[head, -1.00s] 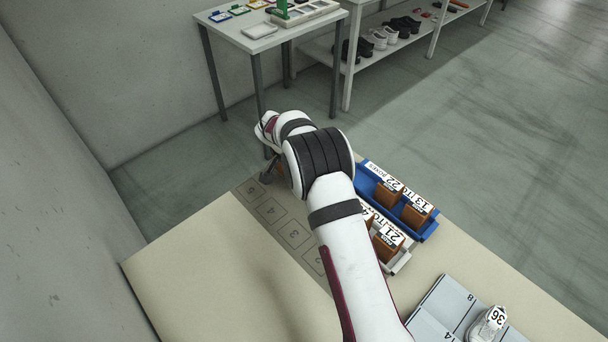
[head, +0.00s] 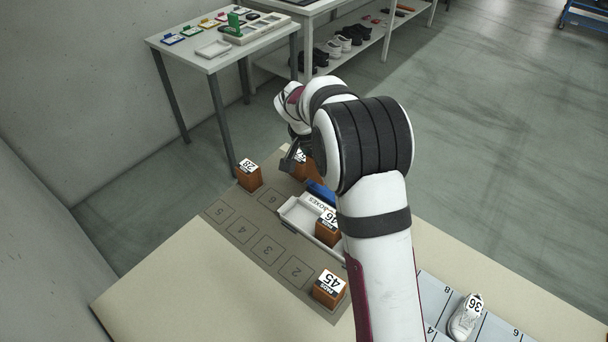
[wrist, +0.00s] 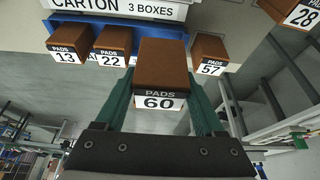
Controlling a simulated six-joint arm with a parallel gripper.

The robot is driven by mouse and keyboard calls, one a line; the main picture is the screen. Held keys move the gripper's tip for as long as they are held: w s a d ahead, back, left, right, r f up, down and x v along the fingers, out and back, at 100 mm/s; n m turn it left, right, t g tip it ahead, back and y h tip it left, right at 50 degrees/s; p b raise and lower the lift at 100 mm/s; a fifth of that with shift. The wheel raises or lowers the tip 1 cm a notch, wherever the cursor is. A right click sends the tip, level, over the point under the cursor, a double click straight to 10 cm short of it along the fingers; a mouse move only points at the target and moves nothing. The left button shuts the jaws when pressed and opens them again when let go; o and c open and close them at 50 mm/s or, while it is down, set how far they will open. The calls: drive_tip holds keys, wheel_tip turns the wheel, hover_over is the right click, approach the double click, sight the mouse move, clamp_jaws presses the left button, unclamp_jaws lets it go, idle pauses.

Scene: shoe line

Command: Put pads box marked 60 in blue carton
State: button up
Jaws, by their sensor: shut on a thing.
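The brown pads box marked 60 (wrist: 160,75) is between the green fingers of my gripper (wrist: 160,108) in the wrist view, its label facing the camera. The blue carton (wrist: 150,29) is beyond it and partly hidden by it. Pads boxes marked 13 (wrist: 70,38) and 22 (wrist: 113,40) are at the carton's left part. In the head view my gripper (head: 290,158) is above the table's far end, beside the blue carton (head: 320,194), which my arm mostly hides. Whether the held box is over the carton or beside it, I cannot tell.
A box marked 57 (wrist: 209,48) is right of the held box, near the carton's end. A box marked 28 (head: 249,177) stands at the table's far corner. A white carton (head: 300,212) holds a box marked 46 (head: 327,232). A box marked 45 (head: 329,288) stands nearer.

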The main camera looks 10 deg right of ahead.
drive_tip(key=x, duration=1.1)
drive_tip(key=shift+d+f, duration=0.1)
drive_tip(key=shift+d, duration=0.1)
drive_tip(key=o, duration=1.4)
drive_tip(key=shift+f, duration=0.15)
